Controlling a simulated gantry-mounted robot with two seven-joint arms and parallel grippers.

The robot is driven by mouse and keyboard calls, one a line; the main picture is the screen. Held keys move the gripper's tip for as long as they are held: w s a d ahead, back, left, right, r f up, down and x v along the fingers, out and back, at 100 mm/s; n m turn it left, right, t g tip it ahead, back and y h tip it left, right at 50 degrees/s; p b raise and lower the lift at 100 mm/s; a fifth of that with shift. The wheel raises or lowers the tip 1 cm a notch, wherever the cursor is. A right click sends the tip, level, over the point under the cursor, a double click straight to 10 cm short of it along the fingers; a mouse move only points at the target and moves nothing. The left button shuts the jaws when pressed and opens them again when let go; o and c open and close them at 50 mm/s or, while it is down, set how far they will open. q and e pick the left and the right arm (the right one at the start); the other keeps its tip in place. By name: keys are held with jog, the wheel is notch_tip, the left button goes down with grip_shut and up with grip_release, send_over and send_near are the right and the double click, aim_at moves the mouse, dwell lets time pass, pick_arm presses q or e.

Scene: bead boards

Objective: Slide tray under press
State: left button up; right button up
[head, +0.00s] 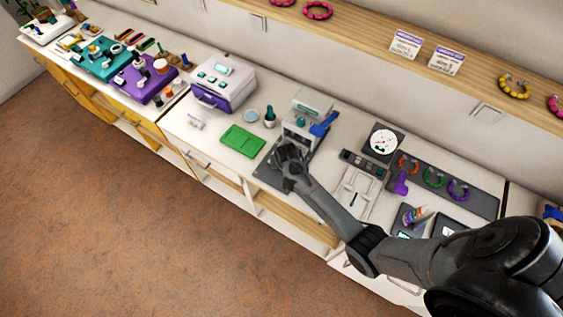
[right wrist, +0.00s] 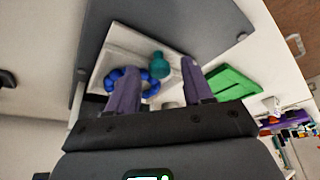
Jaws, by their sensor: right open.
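The press (head: 304,116), a grey and white machine with a blue lever (head: 323,123), stands at the back of a dark base plate (head: 268,172) on the white counter. My right gripper (head: 288,157) is over the plate in front of the press, its jaws open. In the right wrist view, a white tray (right wrist: 112,52) carries a ring of blue beads (right wrist: 153,76) beside a teal round part (right wrist: 158,65). The open fingers (right wrist: 157,70) overlap the tray's near side. I cannot tell whether they touch it. In the head view my arm hides the tray. My left gripper is not in view.
A green board (head: 242,140) lies left of the plate, with a purple and white case (head: 222,87) behind it. A white rack (head: 355,193), a dial scale (head: 383,142) and a grey mat with bead rings (head: 485,203) are to the right. A shelf runs above.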

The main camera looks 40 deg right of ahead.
grip_shut()
jog(key=d, duration=0.2)
jog(key=w+d, duration=0.1)
jog(key=shift+d, duration=0.35)
jog(key=shift+f, duration=0.1)
jog(key=shift+c, duration=1.2)
grip_release()
jog(key=shift+o, duration=1.2)
jog(key=shift+w+d, duration=0.1)
